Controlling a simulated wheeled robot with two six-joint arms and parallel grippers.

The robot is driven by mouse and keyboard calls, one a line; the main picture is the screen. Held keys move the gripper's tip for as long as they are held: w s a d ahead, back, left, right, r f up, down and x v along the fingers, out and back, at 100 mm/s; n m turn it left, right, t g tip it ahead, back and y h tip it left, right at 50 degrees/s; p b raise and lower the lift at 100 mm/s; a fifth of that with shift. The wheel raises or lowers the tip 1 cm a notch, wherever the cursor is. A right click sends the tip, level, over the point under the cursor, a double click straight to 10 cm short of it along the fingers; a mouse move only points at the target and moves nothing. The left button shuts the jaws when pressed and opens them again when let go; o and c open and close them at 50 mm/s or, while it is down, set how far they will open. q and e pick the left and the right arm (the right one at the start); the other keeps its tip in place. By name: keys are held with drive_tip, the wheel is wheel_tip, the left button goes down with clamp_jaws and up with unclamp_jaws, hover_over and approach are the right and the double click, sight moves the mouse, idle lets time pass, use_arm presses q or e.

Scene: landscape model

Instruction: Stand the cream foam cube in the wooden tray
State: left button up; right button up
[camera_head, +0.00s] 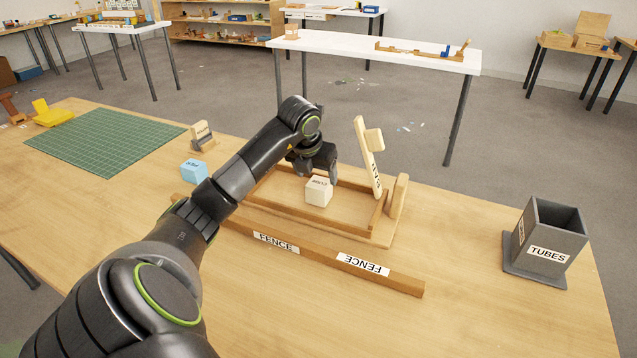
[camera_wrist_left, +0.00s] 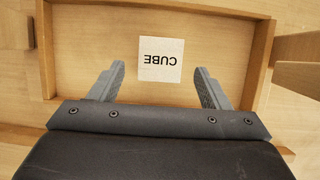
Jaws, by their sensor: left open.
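The cream foam cube (camera_head: 319,191) stands in the wooden tray (camera_head: 343,228), near the tray's front wall, with its printed side up. In the left wrist view the cube (camera_wrist_left: 161,60) lies just beyond the fingertips, on the floor of the tray (camera_wrist_left: 95,8). My left gripper (camera_head: 318,172) is above the tray, right behind the cube in the head view. In the left wrist view its two fingers (camera_wrist_left: 160,75) are spread wider than the cube, with nothing between them but the cube's near edge. My right gripper is not in view.
A wooden fence strip (camera_head: 320,263) runs along the tray's front. A tall wooden piece (camera_head: 367,158) leans at the tray's right end. A blue block (camera_head: 194,171) and green mat (camera_head: 103,143) are left. A grey tubes box (camera_head: 545,240) stands right.

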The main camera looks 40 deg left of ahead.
use_arm(q)
drive_tip(key=v, duration=0.6)
drive_tip(key=shift+r, duration=0.35)
drive_tip(key=shift+s+d, duration=0.1)
